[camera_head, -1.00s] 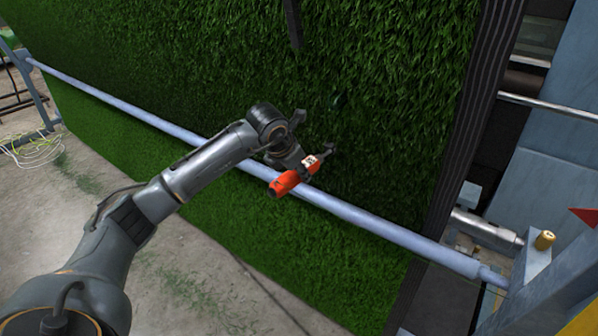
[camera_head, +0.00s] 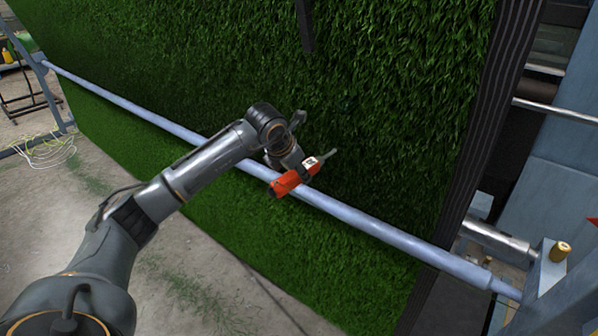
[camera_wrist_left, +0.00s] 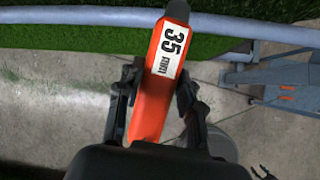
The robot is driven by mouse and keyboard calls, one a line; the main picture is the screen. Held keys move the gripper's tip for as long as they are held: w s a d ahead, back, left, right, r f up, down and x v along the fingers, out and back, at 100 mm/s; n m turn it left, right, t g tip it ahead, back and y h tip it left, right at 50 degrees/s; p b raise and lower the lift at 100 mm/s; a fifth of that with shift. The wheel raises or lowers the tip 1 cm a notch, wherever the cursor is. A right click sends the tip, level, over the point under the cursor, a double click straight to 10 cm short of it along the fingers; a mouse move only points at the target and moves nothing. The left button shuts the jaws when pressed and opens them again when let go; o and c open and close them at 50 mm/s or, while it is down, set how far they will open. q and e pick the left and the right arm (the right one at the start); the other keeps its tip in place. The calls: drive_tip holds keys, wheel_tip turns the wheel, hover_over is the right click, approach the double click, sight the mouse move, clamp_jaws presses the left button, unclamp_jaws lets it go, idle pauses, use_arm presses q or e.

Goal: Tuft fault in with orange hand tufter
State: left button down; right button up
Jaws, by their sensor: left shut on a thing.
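The orange hand tufter (camera_head: 288,181) is held in front of the hanging green turf (camera_head: 385,130), just above the grey-blue bar. Its dark tip points up and right toward the turf; I cannot tell whether it touches. My left gripper (camera_head: 303,170) is shut on the tufter. In the left wrist view the left gripper (camera_wrist_left: 155,105) has a finger on each side of the orange body (camera_wrist_left: 152,95), which bears a white label with "35". No fault in the turf is clearly visible now. My right gripper is not in view.
A long grey-blue bar (camera_head: 370,228) runs across the turf front, close to the tufter. A dark ribbed edge (camera_head: 470,130) and a metal frame (camera_head: 545,275) bound the turf at right. Concrete floor (camera_head: 190,270) lies below, with cables (camera_head: 48,150) at left.

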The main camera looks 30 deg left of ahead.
sight(277, 191)
use_arm(q)
drive_tip(key=s+b, duration=0.1)
drive_tip(key=s+f+b, duration=0.1)
drive_tip(key=s, duration=0.1)
drive_tip(key=shift+a+f, duration=0.15)
drive_tip(key=shift+a, duration=0.05)
drive_tip(key=s+b, duration=0.2)
drive_tip(key=s, duration=0.1)
drive_tip(key=shift+s+a+f, duration=0.1)
drive_tip(key=shift+f, duration=0.3)
drive_tip(key=shift+s+b, duration=0.65)
drive_tip(key=shift+s, duration=0.05)
drive_tip(key=s+d+f+m+g+h, duration=0.1)
drive_tip(key=s+d+f+m+g, duration=0.2)
drive_tip(key=s+d+m, duration=0.3)
drive_tip(key=s+d+f+m+g+h, duration=0.1)
drive_tip(key=s+d+m+g, duration=0.4)
drive_tip(key=m, duration=1)
drive_tip(key=s+d+f+m+g+h, duration=0.1)
drive_tip(key=s+d+f+m+g, duration=0.3)
drive_tip(key=s+d+m, duration=0.3)
drive_tip(key=d+m+g, duration=0.1)
drive_tip(key=d+m, duration=0.2)
drive_tip(key=m, duration=0.1)
drive_tip(key=shift+s+d+f, duration=0.15)
drive_tip(key=shift+f, duration=0.2)
